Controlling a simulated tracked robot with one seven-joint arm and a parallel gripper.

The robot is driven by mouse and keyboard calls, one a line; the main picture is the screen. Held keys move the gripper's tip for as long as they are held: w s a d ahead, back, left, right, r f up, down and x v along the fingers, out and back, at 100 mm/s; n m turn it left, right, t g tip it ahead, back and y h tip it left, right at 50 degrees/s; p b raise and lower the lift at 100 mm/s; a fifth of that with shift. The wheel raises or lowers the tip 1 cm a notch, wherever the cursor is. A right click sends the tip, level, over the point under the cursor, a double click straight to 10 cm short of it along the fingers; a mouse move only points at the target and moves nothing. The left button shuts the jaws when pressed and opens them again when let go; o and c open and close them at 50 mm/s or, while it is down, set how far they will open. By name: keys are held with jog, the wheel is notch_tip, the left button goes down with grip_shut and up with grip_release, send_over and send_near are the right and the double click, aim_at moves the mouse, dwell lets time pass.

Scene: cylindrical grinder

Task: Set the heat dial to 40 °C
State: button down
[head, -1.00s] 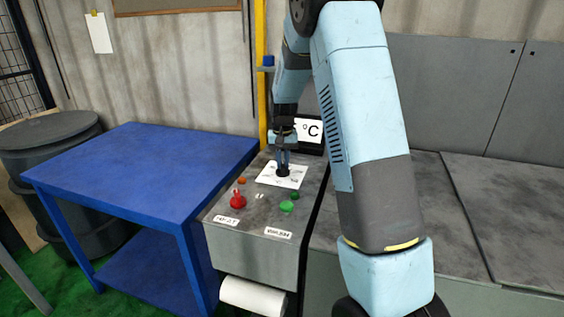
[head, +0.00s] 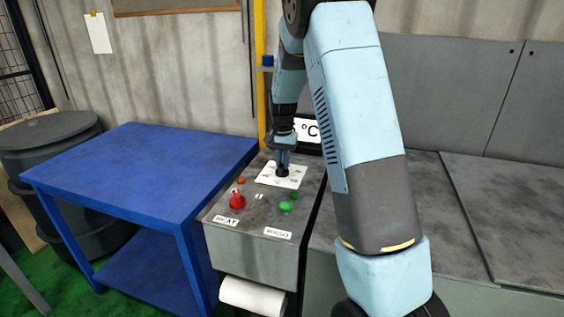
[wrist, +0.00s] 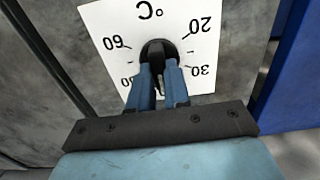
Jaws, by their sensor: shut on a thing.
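The black dial knob (wrist: 158,50) sits on a white scale plate (wrist: 112,22) marked in °C. In the wrist view the scale is upside down; 20, 30 and 60 are readable, another mark at lower left is partly covered, and the rest is behind the fingers. My gripper (wrist: 158,66) is shut on the knob, one blue finger on each side. I cannot tell where the knob points. In the head view the knob (head: 282,171) is under my gripper. A display (head: 306,131) behind it shows °C, its number mostly hidden by my arm.
On the same panel are a red knob (head: 237,200) above a HEAT label (head: 226,220), and green buttons (head: 286,207) above a WASH label (head: 277,233). A bare blue table (head: 140,165) stands to the left. A yellow post (head: 261,80) rises behind the panel.

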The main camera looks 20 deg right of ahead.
aim_at(282, 163)
jog(key=shift+w+a+r, duration=0.1)
jog(key=c, duration=1.1)
grip_release()
notch_tip(282, 163, up, 14)
jog(key=shift+f, duration=0.25)
